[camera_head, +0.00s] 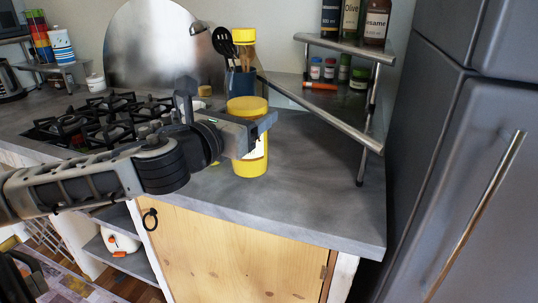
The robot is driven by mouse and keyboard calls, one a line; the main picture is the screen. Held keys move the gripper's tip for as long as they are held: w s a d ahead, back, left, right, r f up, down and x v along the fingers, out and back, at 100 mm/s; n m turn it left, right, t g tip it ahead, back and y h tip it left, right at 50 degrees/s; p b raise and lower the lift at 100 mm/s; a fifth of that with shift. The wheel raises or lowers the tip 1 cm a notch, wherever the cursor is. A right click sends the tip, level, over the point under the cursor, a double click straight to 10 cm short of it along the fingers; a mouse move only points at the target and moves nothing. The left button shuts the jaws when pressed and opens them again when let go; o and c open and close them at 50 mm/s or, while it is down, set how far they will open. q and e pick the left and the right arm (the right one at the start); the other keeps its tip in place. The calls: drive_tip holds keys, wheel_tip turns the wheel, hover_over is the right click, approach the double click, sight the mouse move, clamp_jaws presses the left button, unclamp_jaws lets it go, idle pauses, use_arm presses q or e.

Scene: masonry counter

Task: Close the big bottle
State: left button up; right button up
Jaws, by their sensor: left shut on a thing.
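A yellow bottle (251,168) with a pale label stands upright on the grey counter, near its front edge. Its top is a broad yellow round part (247,104); I cannot tell whether this is a separate lid or how it is seated. My left gripper (250,132) reaches in from the left at the bottle's mid-height and is shut on it. One grey finger crosses in front of the bottle and hides part of its label. The other finger is mostly hidden. My right gripper is not in view.
A gas hob (105,120) lies left on the counter (310,190). A blue utensil holder (242,84) stands behind the bottle. A metal-edged corner shelf (345,48) with bottles and jars is to the right, then a dark fridge (470,150). The counter's right front is clear.

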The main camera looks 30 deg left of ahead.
use_arm(q)
drive_tip(key=w+a+f, duration=0.2)
drive_tip(key=w+f, duration=0.5)
drive_tip(key=w, duration=0.2)
drive_tip(key=shift+w+f, duration=0.2)
drive_tip(key=shift+w, duration=0.15)
drive_tip(key=f, duration=0.3)
drive_tip(key=shift+w+f, duration=0.25)
drive_tip(key=shift+f, duration=0.05)
